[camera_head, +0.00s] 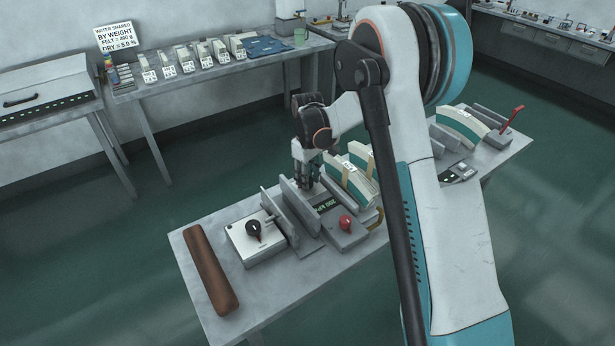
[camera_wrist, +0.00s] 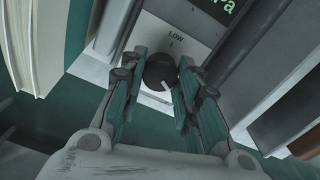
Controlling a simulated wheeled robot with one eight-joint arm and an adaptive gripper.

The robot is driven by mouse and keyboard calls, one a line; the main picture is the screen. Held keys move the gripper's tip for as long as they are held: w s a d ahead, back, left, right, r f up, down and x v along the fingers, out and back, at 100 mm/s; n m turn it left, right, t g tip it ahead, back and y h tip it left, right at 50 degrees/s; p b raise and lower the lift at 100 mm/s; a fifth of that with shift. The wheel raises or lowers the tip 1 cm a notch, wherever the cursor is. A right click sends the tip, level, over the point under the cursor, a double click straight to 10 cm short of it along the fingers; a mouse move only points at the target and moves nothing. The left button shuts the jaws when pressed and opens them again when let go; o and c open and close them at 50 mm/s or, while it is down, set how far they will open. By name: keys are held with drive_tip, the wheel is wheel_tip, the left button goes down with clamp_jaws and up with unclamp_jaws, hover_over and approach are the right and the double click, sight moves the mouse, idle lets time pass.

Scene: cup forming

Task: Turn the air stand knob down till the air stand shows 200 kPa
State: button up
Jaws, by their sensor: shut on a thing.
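In the wrist view the black air stand knob (camera_wrist: 160,72) sits on a pale plate (camera_wrist: 174,22) marked LOW. A white pointer line on the knob faces the lower right of that view. My gripper (camera_wrist: 157,90) is shut on the knob, with a teal finger on each side. In the head view my gripper (camera_head: 307,178) reaches down at the back of the air stand, and the knob is hidden there. The green display (camera_head: 323,202) shows in the head view, its digits too small to read surely. Only its end, "a", shows clearly in the wrist view (camera_wrist: 228,6).
Upright grey plates (camera_head: 280,216) stand close beside my gripper. A box with a black dial (camera_head: 253,229), a red knob (camera_head: 346,222) and a brown roll (camera_head: 208,270) are on the same table. Pale curved pieces (camera_head: 350,182) stand just right of my gripper.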

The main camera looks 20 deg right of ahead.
idle(0.3)
drive_tip(key=o, duration=1.1)
drive_tip(key=shift+r, duration=0.1)
wheel_tip(320, 180, up, 12)
drive_tip(key=shift+f, duration=0.1)
